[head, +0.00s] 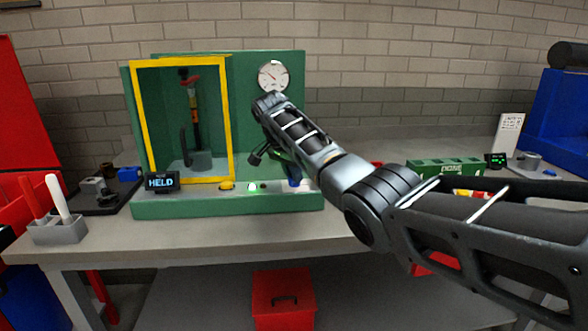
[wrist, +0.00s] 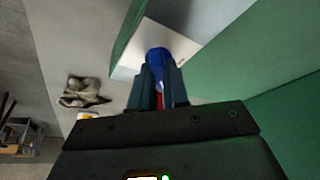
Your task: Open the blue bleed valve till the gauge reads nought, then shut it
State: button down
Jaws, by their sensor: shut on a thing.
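The blue bleed valve (wrist: 157,57) shows between the fingertips of my gripper (wrist: 160,82) in the wrist view, and the fingers are shut on it. In the head view a bit of its blue (head: 294,182) shows at the front of the green chassis, right of the lit green button. My gripper (head: 289,172) reaches down to it there, partly hidden by my arm. The round white gauge (head: 273,75) sits high on the green back panel. Its needle shows, but the reading is too small to tell.
A yellow-framed guard (head: 228,120) stands on the green base (head: 225,204), left of my arm. A display reading "HELD" (head: 161,182) sits at its lower left. A grey holder (head: 58,230) with red and white handles stands at the bench's left. A green box (head: 443,168) lies right, behind my arm.

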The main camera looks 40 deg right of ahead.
jog(key=m+b, duration=0.1)
jog(key=m+g+b, duration=0.1)
jog(key=m, duration=0.1)
jog(key=shift+f+m, duration=0.3)
jog(key=shift+f, duration=0.1)
jog(key=shift+m+g+b, duration=0.5)
jog(key=shift+m+b, duration=0.3)
jog(key=shift+b, duration=0.35)
jog(key=shift+r+m+y, duration=0.15)
jog(key=shift+m+y, duration=0.15)
jog(key=c, duration=1.1)
grip_release()
jog(key=shift+w, duration=0.1)
jog(key=shift+r, duration=0.1)
jog(key=shift+b+v, duration=0.45)
jog(key=shift+v, duration=3.4)
jog(key=shift+w, duration=0.1)
